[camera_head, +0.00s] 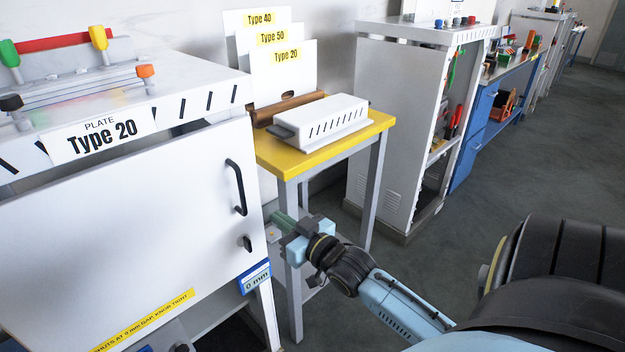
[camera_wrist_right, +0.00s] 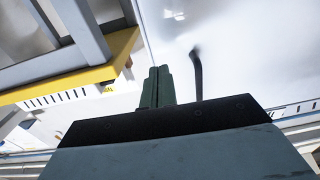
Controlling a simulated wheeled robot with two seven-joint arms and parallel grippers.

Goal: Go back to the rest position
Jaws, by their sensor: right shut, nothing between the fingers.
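My right gripper (camera_head: 280,222) is in front of the lower right edge of the white cabinet's door (camera_head: 130,220), below its black handle (camera_head: 236,187). Its green fingers (camera_wrist_right: 158,87) are together and empty in the right wrist view. In that view the dark handle (camera_wrist_right: 196,72) shows just right of the fingertips, with the pale door behind. I cannot tell whether the fingers touch the door. The door appears closed. My left gripper is not in view.
A yellow-topped table (camera_head: 345,139) with a white slotted box (camera_head: 325,120) stands right behind my right gripper. Type signs (camera_head: 283,68) stand at its back. A grey open cabinet (camera_head: 392,120) and a blue bench (camera_head: 485,125) stand farther right. The floor (camera_head: 540,165) at right is clear.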

